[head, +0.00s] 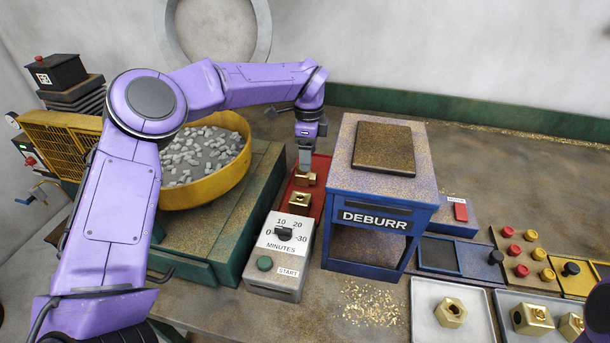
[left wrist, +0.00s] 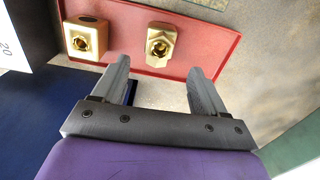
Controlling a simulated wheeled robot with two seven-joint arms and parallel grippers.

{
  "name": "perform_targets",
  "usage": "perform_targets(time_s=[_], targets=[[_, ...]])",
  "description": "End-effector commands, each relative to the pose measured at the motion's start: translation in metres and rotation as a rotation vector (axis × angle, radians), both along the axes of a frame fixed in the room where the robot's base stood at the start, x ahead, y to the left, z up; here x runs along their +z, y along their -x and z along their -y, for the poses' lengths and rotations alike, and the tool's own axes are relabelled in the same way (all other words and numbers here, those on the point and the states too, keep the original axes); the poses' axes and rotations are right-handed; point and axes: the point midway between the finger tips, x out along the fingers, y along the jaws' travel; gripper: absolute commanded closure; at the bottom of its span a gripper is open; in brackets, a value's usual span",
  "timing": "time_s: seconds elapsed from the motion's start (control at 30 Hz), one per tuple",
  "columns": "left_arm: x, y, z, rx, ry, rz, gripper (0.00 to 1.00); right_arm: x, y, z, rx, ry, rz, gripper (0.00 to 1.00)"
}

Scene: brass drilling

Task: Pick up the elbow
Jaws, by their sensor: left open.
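Two brass fittings lie in a red tray (head: 318,168), which also shows in the left wrist view (left wrist: 205,58). The front one is a squarish block with a round threaded opening (head: 300,199), also in the left wrist view (left wrist: 83,40). The rear one has hexagonal flats and a projecting end (head: 305,180); in the left wrist view (left wrist: 160,42) it lies ahead of the gap between my fingertips. I cannot tell for certain which is the elbow. My left gripper (head: 305,168) is open and empty, pointing down above the rear fitting; its fingers show in the left wrist view (left wrist: 160,70). My right gripper is out of view.
A grey timer box (head: 281,270) stands in front of the red tray, and the blue DEBURR box (head: 376,245) stands close on its right. A yellow bowl (head: 225,178) of grey media is on the left. Trays with brass parts (head: 428,333) sit front right.

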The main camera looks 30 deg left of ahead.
Motion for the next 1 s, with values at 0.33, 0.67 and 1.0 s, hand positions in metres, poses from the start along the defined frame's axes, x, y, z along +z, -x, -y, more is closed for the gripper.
perform_targets(time_s=[0.33,0.67,1.0], targets=[[-0.049,0.004,-0.006,-0.002,-0.001,-0.003,0.28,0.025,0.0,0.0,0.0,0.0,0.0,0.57],[-0.069,0.004,-0.006,0.0,0.0,0.001,0.28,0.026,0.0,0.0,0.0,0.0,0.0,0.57],[-0.067,0.003,-0.006,0.001,0.0,0.002,1.0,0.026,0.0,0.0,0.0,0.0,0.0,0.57]])
